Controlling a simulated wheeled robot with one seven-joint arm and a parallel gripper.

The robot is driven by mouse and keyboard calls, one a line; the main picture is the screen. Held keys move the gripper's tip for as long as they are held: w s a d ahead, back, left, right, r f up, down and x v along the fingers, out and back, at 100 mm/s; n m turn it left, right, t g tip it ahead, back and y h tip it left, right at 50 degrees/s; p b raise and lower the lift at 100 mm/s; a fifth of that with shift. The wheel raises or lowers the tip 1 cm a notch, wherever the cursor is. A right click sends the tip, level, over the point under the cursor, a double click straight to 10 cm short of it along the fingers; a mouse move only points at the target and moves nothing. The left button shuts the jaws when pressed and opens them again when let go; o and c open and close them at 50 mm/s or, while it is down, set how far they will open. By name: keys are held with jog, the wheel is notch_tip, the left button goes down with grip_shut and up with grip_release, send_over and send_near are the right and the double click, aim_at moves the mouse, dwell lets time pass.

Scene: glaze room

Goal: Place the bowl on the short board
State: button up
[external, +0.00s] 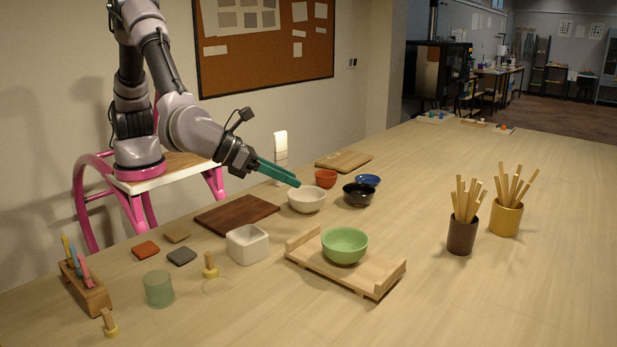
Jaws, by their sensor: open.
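A green bowl (344,244) stands upright on a light wooden board with raised ends (373,284) at the front middle. A white bowl (306,201), a black bowl (359,197), a blue bowl (368,180) and a small orange-red bowl (326,178) stand grouped behind it. A flat dark brown board (237,215) lies left of the white bowl, and a flat tan board (343,161) lies farther back. I cannot tell for sure which board is the short one. My gripper (293,182), with teal fingers, is open and empty, above or just behind the white bowl.
A square white dish (247,244), a green glass cup (158,288), small tiles (146,249) and a wooden tool block (85,287) stand at the left. A brown cup (462,234) and a yellow cup (506,217) hold upright sticks. The right front of the table is clear.

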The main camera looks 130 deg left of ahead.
jog(key=s+a+r+n+g+h, duration=0.1)
jog(key=s+a+r+n, duration=0.2)
jog(key=s+r+n, duration=0.5)
jog(key=s+a+r+n+g+h, duration=0.1)
jog(key=s+a+r+n+h, duration=0.15)
jog(key=s+r, duration=0.7)
jog(key=s+d+n+t+h, duration=0.2)
jog(key=s+n, duration=0.8)
jog(key=s, duration=1.5)
jog(key=shift+d+f+h, duration=0.15)
jog(key=shift+d+h, duration=0.4)
jog(key=shift+h, duration=0.4)
